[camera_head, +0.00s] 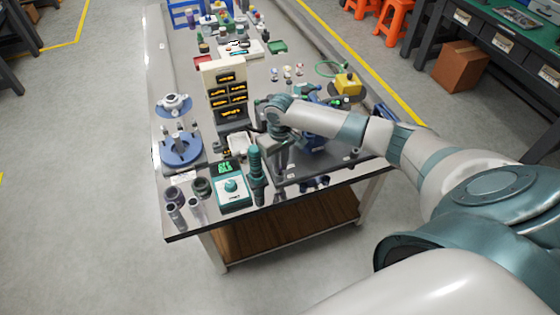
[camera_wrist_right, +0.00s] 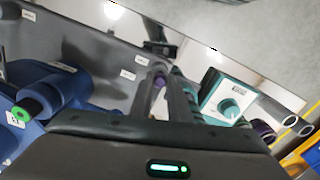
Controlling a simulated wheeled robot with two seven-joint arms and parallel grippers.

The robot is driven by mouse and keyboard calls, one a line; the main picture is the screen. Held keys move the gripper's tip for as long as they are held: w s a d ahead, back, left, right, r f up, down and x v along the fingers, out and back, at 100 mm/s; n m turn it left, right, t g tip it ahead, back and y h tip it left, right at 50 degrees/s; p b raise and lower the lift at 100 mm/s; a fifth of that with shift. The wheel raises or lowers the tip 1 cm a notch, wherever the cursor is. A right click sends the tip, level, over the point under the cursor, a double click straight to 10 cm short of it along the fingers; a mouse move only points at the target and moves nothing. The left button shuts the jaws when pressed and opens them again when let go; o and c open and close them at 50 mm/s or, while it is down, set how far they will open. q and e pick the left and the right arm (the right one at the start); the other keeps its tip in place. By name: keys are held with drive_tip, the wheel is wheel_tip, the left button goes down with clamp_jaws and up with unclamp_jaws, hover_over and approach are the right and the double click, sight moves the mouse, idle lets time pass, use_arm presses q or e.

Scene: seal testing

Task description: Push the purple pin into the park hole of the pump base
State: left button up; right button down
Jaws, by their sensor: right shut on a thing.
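In the right wrist view, my right gripper (camera_wrist_right: 162,72) is shut on a small purple piece (camera_wrist_right: 159,82), which looks like the purple pin. Only a bit of it shows between the fingers. A blue machine body with a rounded cylinder (camera_wrist_right: 62,88) and a green-tipped end is at the left of that view; I take it for the pump base. In the head view, the blue body (camera_head: 316,142) stands partly behind my right arm. My right gripper (camera_head: 280,150) points down beside it, over a dark grey plate. The park hole cannot be made out. My left gripper is not in view.
A teal upright cylinder (camera_head: 256,170) and a white-and-teal box with a knob (camera_head: 232,190) stand near the front edge, left of the gripper. A display stack (camera_head: 226,95) rises behind. A blue round fixture (camera_head: 180,150) and grey cups stand at the left.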

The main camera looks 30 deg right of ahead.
drive_tip(key=shift+f, duration=0.8)
idle(0.7)
drive_tip(key=shift+p, duration=0.45)
idle(1.3)
drive_tip(key=c, duration=1.6)
unclamp_jaws()
wheel_tip(320, 180, up, 6)
drive_tip(key=p, duration=0.7)
drive_tip(key=shift+r, duration=1.45)
